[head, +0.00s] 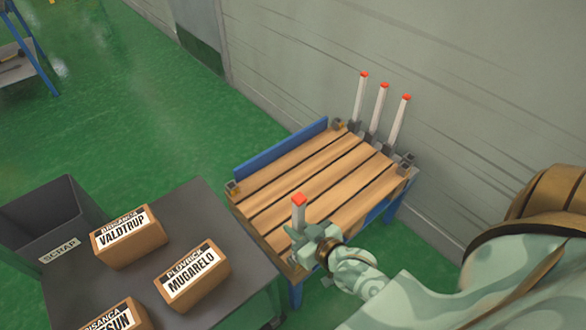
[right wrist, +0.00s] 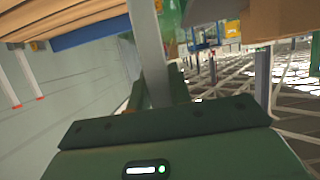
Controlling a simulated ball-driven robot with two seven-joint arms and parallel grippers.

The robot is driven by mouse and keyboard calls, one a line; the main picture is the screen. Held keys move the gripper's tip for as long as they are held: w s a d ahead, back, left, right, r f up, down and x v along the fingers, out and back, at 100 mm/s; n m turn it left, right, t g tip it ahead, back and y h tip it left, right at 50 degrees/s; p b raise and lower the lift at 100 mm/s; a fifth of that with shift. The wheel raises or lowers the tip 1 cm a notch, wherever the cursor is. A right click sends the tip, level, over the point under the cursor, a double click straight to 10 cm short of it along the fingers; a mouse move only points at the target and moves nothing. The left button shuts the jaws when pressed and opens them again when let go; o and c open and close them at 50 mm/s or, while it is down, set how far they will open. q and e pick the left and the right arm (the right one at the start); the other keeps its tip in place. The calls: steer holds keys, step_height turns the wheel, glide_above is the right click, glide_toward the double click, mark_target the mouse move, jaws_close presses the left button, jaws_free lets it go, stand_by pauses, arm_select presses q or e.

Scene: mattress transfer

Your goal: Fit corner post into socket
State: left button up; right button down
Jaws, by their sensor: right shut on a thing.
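My right gripper (head: 312,243) is shut on a white corner post (head: 299,218) with a red top (head: 299,200). The post stands about upright at the near corner of the slatted wooden platform (head: 290,204). In the right wrist view the pale post (right wrist: 149,50) runs between my gripper's fingers (right wrist: 158,95). Small grey corner sockets show at the platform's left corner (head: 232,187), back corner (head: 336,124) and right corner (head: 407,160). The near corner's socket is hidden behind my gripper, so I cannot tell whether the post's foot is in it. My left gripper is not in view.
Three more red-topped posts (head: 379,112) stand in holders along the platform's back right edge, by the wall. A blue board (head: 281,147) edges its far left side. A dark table (head: 190,225) with labelled boxes (head: 193,276) and a scrap bin (head: 50,215) are at the left.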

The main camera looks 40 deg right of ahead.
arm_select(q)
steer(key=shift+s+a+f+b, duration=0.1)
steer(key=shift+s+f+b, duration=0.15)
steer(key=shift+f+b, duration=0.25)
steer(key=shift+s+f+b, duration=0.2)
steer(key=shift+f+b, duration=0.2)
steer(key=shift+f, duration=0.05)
arm_select(e)
steer(key=f, duration=0.3)
steer(key=shift+w+f, duration=0.3)
steer(key=shift+f, duration=0.1)
steer(key=shift+f, duration=0.1)
